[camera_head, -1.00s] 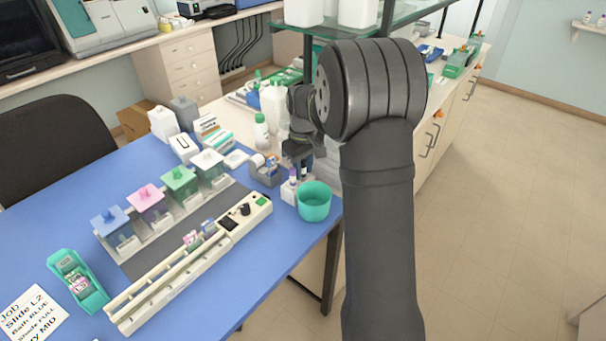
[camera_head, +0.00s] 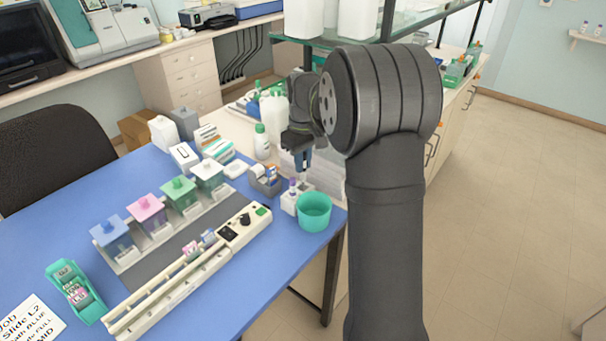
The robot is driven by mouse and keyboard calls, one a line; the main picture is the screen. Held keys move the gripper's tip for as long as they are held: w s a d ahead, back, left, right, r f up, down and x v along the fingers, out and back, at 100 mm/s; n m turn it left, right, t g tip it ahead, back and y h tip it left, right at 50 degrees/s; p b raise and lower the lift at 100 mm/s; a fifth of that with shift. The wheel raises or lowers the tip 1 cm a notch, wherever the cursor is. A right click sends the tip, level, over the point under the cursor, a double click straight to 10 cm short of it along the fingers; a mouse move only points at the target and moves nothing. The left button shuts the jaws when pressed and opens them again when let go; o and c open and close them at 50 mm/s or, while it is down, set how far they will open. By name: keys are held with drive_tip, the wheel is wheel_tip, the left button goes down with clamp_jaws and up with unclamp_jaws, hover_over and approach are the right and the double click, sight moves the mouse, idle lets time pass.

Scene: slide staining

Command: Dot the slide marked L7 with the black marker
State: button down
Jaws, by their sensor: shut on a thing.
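My gripper (camera_head: 303,166) is above the white pen holder (camera_head: 289,205) at the table's right edge. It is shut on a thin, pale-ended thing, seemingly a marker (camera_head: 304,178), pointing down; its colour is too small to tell. A purple-topped pen (camera_head: 292,186) stands in the holder. Two slides, one pinkish (camera_head: 190,249) and one bluish (camera_head: 208,237), stand on the long cream rail (camera_head: 150,304). More slides (camera_head: 76,292) lie in the green slide holder (camera_head: 92,312) at the left. The slide marks are unreadable, so I cannot tell which is L7.
A turquoise cup (camera_head: 314,214) stands close beside the pen holder. Blue, pink, green and white lidded baths stand in a row behind the rail. A tape dispenser (camera_head: 265,182) and a white bottle (camera_head: 262,145) are near my gripper. A job card (camera_head: 30,322) lies front left.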

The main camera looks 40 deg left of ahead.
drive_tip(key=r, duration=0.1)
drive_tip(key=a+r, duration=0.1)
drive_tip(key=r, duration=0.2)
drive_tip(key=shift+s+a+r, duration=0.15)
drive_tip(key=shift+s, duration=0.1)
drive_tip(key=s+a+r, duration=0.4)
drive_tip(key=a, duration=0.3)
drive_tip(key=shift+a+f, duration=0.15)
drive_tip(key=shift+f, duration=1.05)
drive_tip(key=shift+a+f, duration=0.1)
drive_tip(key=shift+f, duration=1.05)
drive_tip(key=shift+f, duration=0.4)
drive_tip(key=shift+r, duration=0.1)
drive_tip(key=shift+r, duration=2.95)
